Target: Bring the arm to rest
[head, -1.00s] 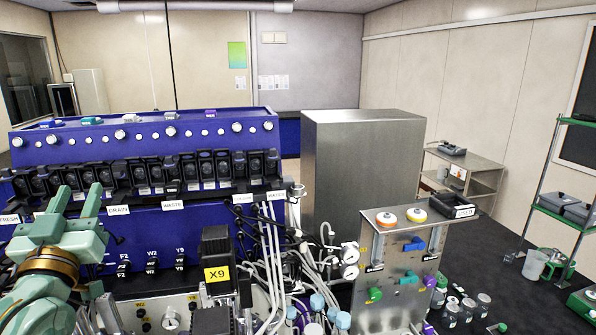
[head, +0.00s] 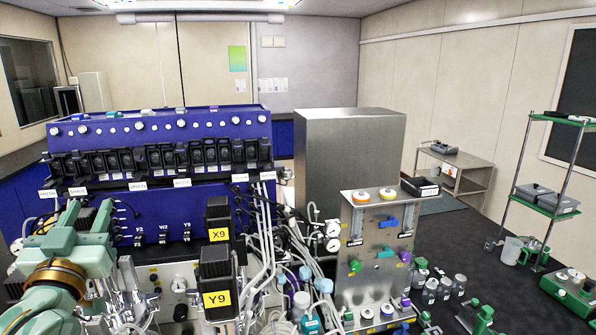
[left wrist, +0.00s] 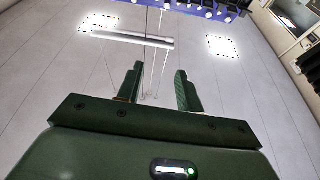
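My left gripper (head: 88,216) is at the left of the head view, pale green, with its two fingers pointing up and apart. In the left wrist view, the left gripper (left wrist: 158,80) is open with nothing between the fingers; ceiling panels and lights show behind it. In the head view it appears in front of the blue bioreactor bench (head: 160,210), at its left part. Whether it touches anything there is hard to tell. My right gripper is in neither view.
Black modules tagged X9 (head: 218,215) and Y9 (head: 216,275), with pale tubes (head: 268,235), stand right of the gripper. A metal valve panel (head: 370,270), a steel cabinet (head: 350,160), a side table (head: 455,165) and a green shelf rack (head: 560,120) lie further right.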

